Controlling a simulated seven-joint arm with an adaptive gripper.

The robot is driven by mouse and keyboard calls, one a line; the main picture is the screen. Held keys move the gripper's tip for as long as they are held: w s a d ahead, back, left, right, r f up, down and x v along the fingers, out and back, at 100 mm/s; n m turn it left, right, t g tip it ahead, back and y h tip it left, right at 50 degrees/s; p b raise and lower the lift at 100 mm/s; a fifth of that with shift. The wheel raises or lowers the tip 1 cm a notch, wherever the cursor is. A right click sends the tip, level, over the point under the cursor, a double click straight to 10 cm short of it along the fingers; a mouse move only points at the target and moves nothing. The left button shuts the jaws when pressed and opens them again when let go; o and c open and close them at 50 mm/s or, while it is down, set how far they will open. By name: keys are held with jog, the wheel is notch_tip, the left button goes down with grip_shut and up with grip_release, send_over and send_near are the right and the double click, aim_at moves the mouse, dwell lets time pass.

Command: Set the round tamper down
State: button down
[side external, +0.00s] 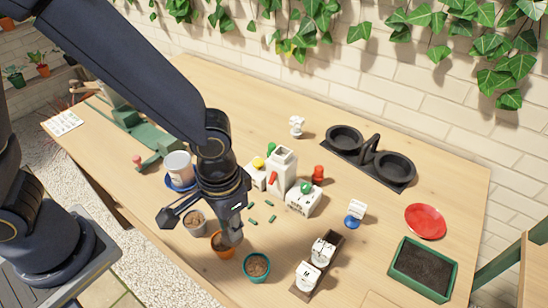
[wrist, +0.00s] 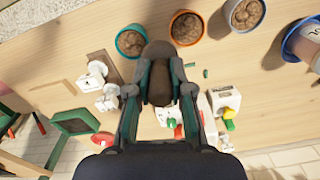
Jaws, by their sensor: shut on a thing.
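My gripper (wrist: 158,72) is shut on a brown, rounded wooden piece, which I take to be the round tamper (wrist: 157,82). In the wrist view it stands between the two fingers, its rounded end toward the pots. In the side external view my gripper (side external: 232,222) points down beside the orange pot (side external: 221,252), overlapping its right rim. The tamper is mostly hidden there by the fingers, and I cannot tell whether it touches anything. The orange pot also shows in the wrist view (wrist: 186,28); the teal pot (side external: 257,268) stands to its right.
A grey pot (side external: 195,224) stands left of the orange one. White blocks sit on a brown tray (side external: 333,258) to the right. White boxes (side external: 282,168) with coloured knobs stand behind. A green soil tray (side external: 421,270) and red dish (side external: 425,221) are at the right.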

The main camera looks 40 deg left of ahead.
jog(key=shift+s+a+r, duration=0.2)
jog(key=shift+s, duration=0.1)
jog(key=w+a+r+n, duration=0.1)
jog(key=w+a+n, duration=0.25)
jog(key=w, duration=0.35)
jog(key=w+a+r+n, duration=0.1)
jog(key=w+a+n, duration=0.1)
jog(key=w+n, duration=0.4)
jog(key=w+a+f+n, duration=0.1)
jog(key=w+a+n, duration=0.3)
jog(key=a, duration=0.5)
jog(key=w+a+f+n, duration=0.1)
jog(key=w+a+n, duration=0.1)
jog(key=w+a, duration=0.55)
jog(key=w+a+f, duration=0.1)
jog(key=w+f, duration=0.2)
jog(key=w+a+f, duration=0.1)
jog(key=w+f, duration=0.1)
jog(key=w, duration=0.2)
jog(key=w+a+f, duration=0.1)
jog(key=w+f, duration=0.2)
jog(key=shift+w+f, duration=0.8)
jog(key=shift+f, duration=1.6)
